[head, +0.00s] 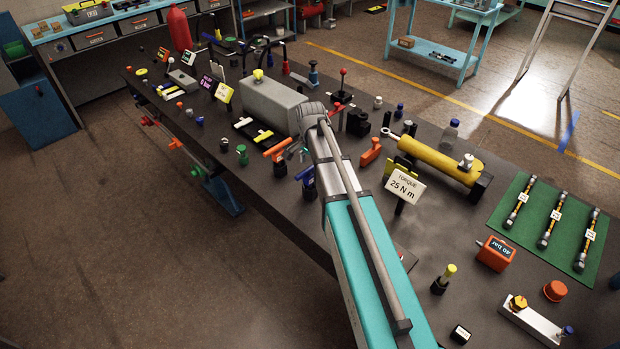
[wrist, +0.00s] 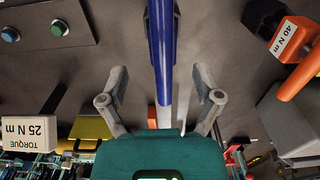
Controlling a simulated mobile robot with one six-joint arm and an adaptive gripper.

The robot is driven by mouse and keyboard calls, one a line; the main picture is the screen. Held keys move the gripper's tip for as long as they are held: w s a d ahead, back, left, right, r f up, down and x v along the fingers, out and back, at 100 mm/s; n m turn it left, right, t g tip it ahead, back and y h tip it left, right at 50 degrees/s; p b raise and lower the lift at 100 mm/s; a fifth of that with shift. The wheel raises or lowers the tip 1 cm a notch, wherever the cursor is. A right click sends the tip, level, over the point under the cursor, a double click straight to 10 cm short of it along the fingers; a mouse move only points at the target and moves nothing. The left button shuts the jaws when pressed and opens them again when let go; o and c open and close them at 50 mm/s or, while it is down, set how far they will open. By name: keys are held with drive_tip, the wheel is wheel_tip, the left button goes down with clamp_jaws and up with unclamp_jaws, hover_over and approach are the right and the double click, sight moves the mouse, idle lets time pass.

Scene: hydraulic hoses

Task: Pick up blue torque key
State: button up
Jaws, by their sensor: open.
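My gripper (wrist: 161,78) is open, with one finger on each side of the key and a visible gap on both sides. In the head view a blue key (head: 304,172) stands tilted in a black holder (head: 308,188), just left of my arm. My gripper is mostly hidden behind my arm there.
A 25 N m sign (head: 404,187) stands right of my arm. An orange key with a 40 N m label (wrist: 286,38) is at the right of the wrist view. A grey box (head: 272,104) and a yellow cylinder (head: 440,160) stand nearby.

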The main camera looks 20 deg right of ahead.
sight(310, 182)
drive_tip(key=shift+f, duration=0.2)
drive_tip(key=shift+w+f+b, duration=0.15)
drive_tip(key=shift+f+b, duration=2.3)
drive_tip(key=shift+b, duration=0.15)
clamp_jaws()
